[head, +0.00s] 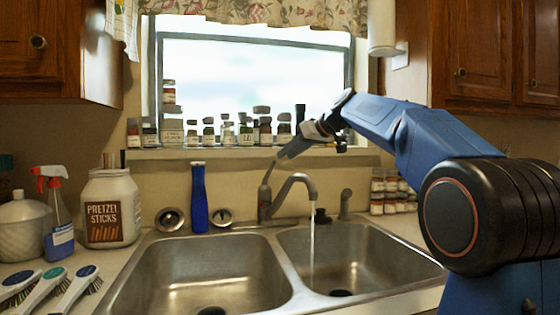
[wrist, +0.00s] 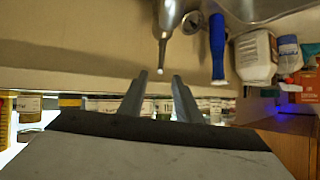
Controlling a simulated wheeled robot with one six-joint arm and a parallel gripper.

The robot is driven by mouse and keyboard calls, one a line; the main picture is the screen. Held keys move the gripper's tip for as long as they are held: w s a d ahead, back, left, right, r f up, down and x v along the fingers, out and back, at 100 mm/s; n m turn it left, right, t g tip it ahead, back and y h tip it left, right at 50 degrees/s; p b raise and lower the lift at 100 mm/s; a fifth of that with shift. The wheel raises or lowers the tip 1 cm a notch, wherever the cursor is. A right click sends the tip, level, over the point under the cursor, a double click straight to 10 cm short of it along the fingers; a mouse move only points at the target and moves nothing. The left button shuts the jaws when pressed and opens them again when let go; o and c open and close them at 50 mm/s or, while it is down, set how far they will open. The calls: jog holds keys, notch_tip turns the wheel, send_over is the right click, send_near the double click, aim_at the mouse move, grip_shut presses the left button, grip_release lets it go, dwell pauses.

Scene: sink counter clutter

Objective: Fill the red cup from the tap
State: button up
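The tap (head: 293,184) stands behind the double sink, and a stream of water (head: 312,240) falls from its spout into the right basin. Its lever (head: 267,173) points up; in the wrist view the lever (wrist: 162,52) has its pale tip close to the gap between my fingers. My gripper (head: 283,156) is above and just behind the tap, in front of the window sill. In the wrist view my gripper (wrist: 161,76) has its two fingers apart with nothing held between them. I cannot make out a red cup in either view.
The left basin (head: 205,270) and right basin (head: 350,255) look empty. A blue bottle (head: 199,200) stands behind the left basin. A pretzel jar (head: 110,210), spray bottle (head: 57,220) and brushes (head: 45,290) crowd the left counter. Small jars (head: 390,195) stand at right, others along the sill.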

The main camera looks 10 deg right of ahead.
jog(key=v, duration=0.8)
jog(key=shift+s, duration=0.2)
jog(key=shift+d+r, duration=0.1)
jog(key=shift+r, duration=0.05)
